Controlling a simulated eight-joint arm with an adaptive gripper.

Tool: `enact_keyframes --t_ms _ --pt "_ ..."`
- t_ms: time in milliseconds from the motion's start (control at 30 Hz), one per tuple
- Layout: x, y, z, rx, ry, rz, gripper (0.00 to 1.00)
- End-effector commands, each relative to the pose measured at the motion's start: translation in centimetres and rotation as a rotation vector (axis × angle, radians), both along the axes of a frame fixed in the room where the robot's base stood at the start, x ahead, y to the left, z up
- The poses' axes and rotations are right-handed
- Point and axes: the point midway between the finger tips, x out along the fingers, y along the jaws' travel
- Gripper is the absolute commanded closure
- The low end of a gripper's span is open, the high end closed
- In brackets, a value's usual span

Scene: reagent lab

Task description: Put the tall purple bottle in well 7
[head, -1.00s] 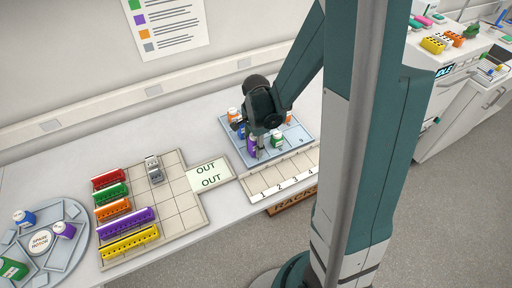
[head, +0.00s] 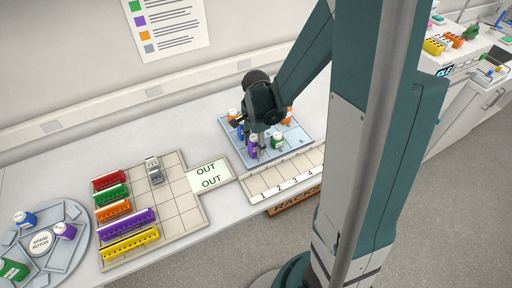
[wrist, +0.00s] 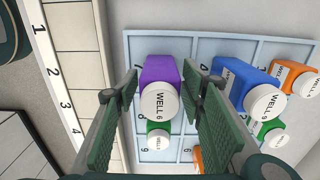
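The purple bottle (wrist: 160,72) has a white cap reading WELL 6. It stands in the front-left part of the blue numbered tray (wrist: 214,48), beside a printed 7. In the head view, the purple bottle (head: 252,147) shows left of my gripper (head: 262,146). In the wrist view, my gripper (wrist: 160,70) has one finger on each side of the bottle. The fingers look open, with narrow gaps beside the cap; contact lower down cannot be told. The bottle's base and the floor beneath it are hidden.
A blue bottle (wrist: 246,85) stands close to the right finger. A small green bottle (wrist: 158,132) is beside the purple one. Orange bottles (wrist: 292,78) stand farther off. A numbered cream rack strip (head: 286,180) lies along the tray's front; its squares are empty.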

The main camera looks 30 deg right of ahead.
Motion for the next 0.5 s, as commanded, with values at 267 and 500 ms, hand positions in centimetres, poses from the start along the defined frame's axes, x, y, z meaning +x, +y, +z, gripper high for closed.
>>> enact_keyframes --t_ms 267,500 --pt "0.0 0.0 3.0 0.000 0.000 0.000 0.60" --pt "0.0 0.0 5.7 0.000 0.000 0.000 0.60"
